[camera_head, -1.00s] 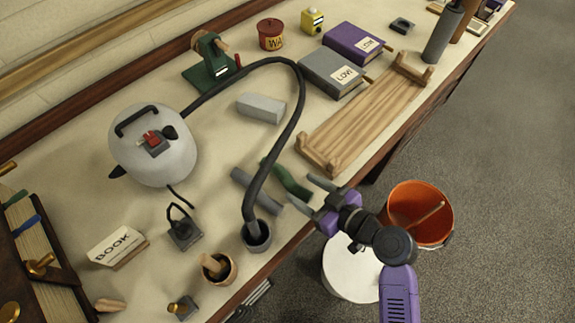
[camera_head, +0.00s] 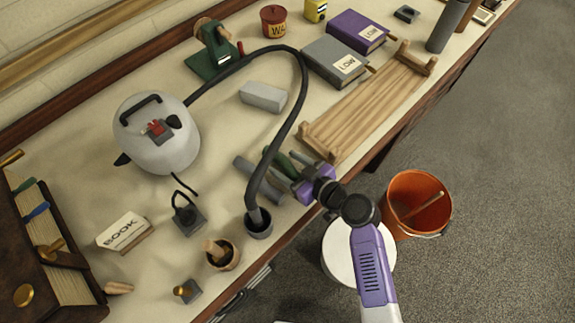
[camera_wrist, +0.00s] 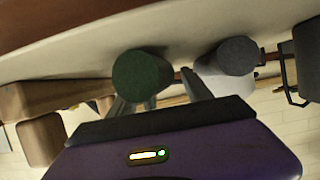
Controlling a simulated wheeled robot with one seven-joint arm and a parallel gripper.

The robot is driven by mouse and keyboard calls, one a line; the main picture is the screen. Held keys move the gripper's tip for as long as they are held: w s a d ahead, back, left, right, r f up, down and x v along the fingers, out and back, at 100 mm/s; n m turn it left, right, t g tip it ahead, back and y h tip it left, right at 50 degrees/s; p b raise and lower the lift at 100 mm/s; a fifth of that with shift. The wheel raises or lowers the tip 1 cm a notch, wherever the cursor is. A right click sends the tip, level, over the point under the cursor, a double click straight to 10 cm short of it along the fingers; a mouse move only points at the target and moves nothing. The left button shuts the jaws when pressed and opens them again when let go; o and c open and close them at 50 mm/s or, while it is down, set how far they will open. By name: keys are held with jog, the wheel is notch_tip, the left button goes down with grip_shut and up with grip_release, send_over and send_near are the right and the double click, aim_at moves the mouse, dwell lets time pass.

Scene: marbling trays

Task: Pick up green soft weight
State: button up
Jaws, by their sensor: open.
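The green soft weight (camera_head: 284,165) lies on the table beside a grey cylinder (camera_head: 258,180), partly hidden by my gripper. My gripper (camera_head: 291,171) is open at the table's front edge, its fingers reaching toward the green weight. In the wrist view the weight's round green end (camera_wrist: 142,77) is in front of my gripper (camera_wrist: 162,90), closer to the left finger. The grey cylinder's end (camera_wrist: 235,57) is right of the right finger. I cannot tell whether a finger touches the green weight.
A black hose (camera_head: 293,118) arches from the grey canister (camera_head: 160,135) to a dark cup (camera_head: 258,226) close to my gripper. A wooden rack (camera_head: 365,102) lies to the right. An orange bucket (camera_head: 398,185) and a white-topped drum (camera_head: 340,250) stand below the table edge.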

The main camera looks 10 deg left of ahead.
jog(key=shift+c, duration=0.2)
grip_shut()
